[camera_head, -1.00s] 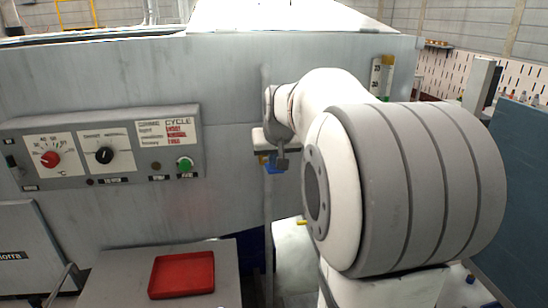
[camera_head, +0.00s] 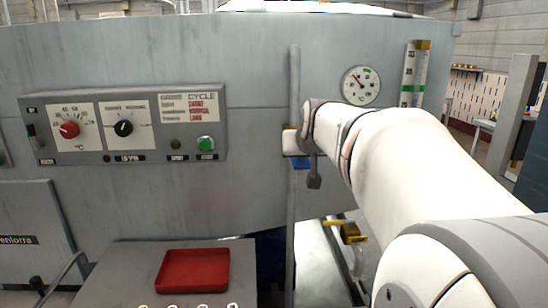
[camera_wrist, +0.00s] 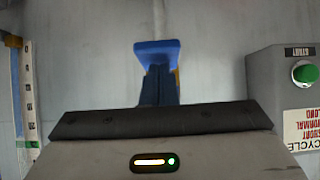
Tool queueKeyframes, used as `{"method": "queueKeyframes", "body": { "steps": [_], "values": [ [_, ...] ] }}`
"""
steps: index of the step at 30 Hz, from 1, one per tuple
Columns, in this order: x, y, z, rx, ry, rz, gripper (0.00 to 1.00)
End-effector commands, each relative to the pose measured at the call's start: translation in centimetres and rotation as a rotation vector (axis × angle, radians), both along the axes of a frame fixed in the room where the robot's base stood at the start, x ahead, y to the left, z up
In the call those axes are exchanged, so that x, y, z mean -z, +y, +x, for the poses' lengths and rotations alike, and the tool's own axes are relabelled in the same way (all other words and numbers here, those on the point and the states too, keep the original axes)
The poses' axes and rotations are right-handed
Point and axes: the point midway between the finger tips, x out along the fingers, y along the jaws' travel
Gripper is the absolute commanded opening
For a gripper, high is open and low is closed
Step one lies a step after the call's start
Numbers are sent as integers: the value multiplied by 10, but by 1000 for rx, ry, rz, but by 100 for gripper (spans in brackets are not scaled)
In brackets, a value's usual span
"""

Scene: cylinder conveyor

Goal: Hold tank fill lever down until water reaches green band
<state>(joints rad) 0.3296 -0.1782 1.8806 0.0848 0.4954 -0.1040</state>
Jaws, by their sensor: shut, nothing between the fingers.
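A yellow lever (camera_head: 334,222) sits on a brass valve (camera_head: 352,234) low beside the machine, right of a vertical pipe. My gripper (camera_head: 301,163) is in front of the machine's panel, by the pipe and above the lever, apart from it. Its blue fingers also show in the wrist view (camera_wrist: 157,50), shut with nothing between them. A bit of yellow shows behind them there. The sight gauge (camera_head: 409,80) stands upright at the upper right with a scale and a green band (camera_head: 406,96). It also shows in the wrist view (camera_wrist: 29,100). The water level is too small to read.
A round dial (camera_head: 361,85) sits left of the gauge. A control box (camera_head: 125,125) with knobs and a green start button (camera_head: 205,143) juts out at left. A red tray (camera_head: 193,271) lies on a grey surface (camera_head: 120,270) below. My arm covers the lower right.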

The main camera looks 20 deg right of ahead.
Motion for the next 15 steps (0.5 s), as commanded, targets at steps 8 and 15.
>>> {"method": "queueKeyframes", "body": {
  "steps": [8,15],
  "values": [
    [16,0,-1,0,-32,-9,0],
    [20,0,-2,1,-30,-8,0]
  ]
}}
